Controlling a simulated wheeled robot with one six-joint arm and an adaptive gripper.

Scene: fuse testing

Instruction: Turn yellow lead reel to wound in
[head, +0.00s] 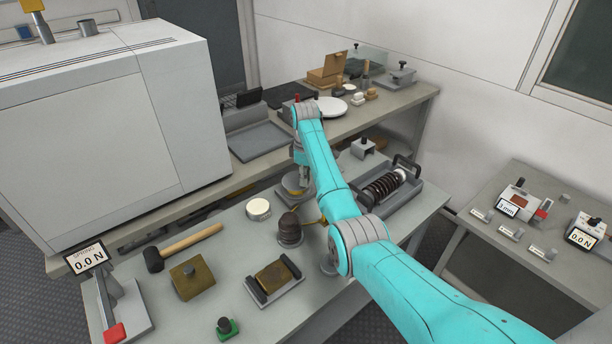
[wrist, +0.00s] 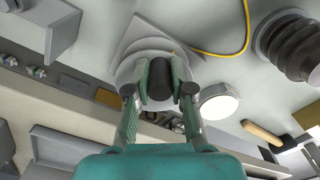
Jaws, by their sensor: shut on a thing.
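The yellow lead reel (wrist: 128,68) is a round grey drum on a square plate, seen in the wrist view. In the head view the reel (head: 292,190) shows beneath my arm, partly hidden by it. My gripper (wrist: 165,74) is over the reel, its two fingers shut on either side of the reel's dark upright knob (wrist: 158,84). The reel's marks are not readable.
A dark ribbed insulator (head: 289,230) and a white round tin (head: 258,209) stand close to the reel. A tray with a coil spring (head: 385,186) lies to its right.

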